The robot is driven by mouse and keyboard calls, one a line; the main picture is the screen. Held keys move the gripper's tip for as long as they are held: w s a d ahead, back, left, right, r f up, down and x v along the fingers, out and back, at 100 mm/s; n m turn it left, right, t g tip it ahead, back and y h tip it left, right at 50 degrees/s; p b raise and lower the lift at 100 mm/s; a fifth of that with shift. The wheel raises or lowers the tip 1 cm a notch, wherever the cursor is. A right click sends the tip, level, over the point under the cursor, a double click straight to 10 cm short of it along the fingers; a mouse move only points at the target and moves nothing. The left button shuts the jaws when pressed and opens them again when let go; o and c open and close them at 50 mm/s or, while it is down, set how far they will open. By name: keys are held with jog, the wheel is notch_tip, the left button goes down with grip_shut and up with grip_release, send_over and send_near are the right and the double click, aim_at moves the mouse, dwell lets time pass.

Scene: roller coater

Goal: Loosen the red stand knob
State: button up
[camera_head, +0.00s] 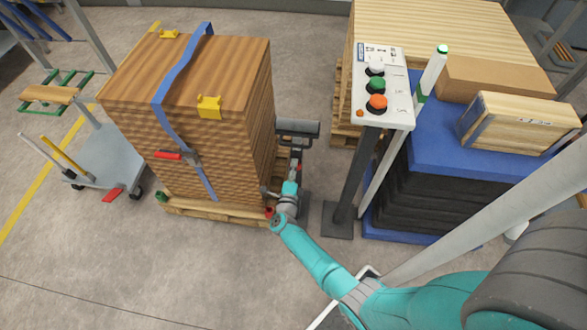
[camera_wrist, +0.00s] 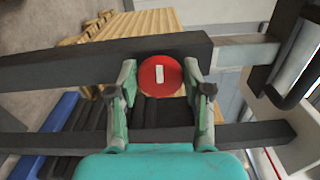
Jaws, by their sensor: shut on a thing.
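The red knob (camera_wrist: 160,76) shows in the wrist view as a round disc with a short white mark on its face. The mark stands nearly upright in the picture. My gripper (camera_wrist: 160,84) has one teal finger on each side of the knob and is shut on it. The knob sits against a dark bar (camera_wrist: 60,66) of the stand. In the head view the grey stand (camera_head: 298,130) stands just right of the wood stack, and my gripper (camera_head: 291,187) reaches its lower part. I cannot make out the knob there.
The strapped wood stack (camera_head: 215,150) on a pallet is close on the left. A button panel (camera_head: 393,105) on a dark post (camera_head: 352,175) stands close on the right, before a blue-topped platform (camera_head: 425,150) with boxes. A cart (camera_head: 100,155) is far left. The front left floor is clear.

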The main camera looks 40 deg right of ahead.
jog(key=shift+n, duration=1)
jog(key=o, duration=1.1)
jog(key=v, duration=1.2)
